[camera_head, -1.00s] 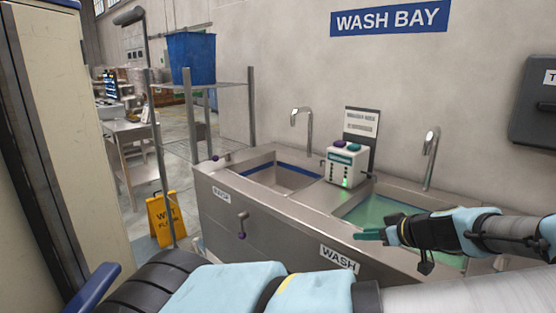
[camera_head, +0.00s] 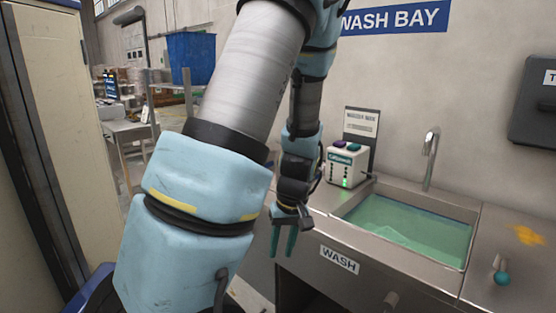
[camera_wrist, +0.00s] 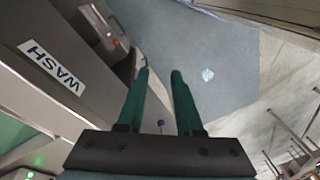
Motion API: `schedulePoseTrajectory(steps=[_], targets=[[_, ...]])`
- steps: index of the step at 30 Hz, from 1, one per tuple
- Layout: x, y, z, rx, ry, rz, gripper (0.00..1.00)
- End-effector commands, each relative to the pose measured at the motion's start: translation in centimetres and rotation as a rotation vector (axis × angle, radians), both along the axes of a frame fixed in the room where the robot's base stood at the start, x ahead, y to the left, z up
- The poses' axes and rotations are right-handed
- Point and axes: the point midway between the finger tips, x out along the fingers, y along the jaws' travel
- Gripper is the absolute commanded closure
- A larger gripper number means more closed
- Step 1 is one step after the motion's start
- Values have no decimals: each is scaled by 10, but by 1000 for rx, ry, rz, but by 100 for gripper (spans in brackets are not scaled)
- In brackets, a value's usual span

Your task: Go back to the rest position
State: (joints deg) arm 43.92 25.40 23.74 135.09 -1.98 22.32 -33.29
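My gripper (camera_head: 284,240) hangs fingers-down in front of the sink unit's front edge in the head view, with my arm folded up above it. In the wrist view its two green fingers (camera_wrist: 160,95) stand apart with nothing between them. Below them is the grey floor (camera_wrist: 215,65) with a small pale patch. The wash basin (camera_head: 410,228) with greenish water is to the right of my gripper. The WASH label (camera_head: 339,260) on the sink front also shows in the wrist view (camera_wrist: 50,67). My arm hides the left basin.
A white dispenser box (camera_head: 346,165) with a green light stands at the back of the sink unit, near a tap (camera_head: 430,158). A blue bin (camera_head: 192,58) is on a rack at the back left. A pale cabinet (camera_head: 75,120) stands close on the left.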

Motion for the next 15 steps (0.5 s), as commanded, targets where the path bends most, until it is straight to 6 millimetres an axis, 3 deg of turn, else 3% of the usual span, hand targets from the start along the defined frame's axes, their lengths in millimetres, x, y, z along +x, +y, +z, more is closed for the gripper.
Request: schedulePoseTrajectory(steps=[6,15], targets=[[-9,33,43,-122,-39,-129,65],[-20,63,79,-146,-121,-272,65]])
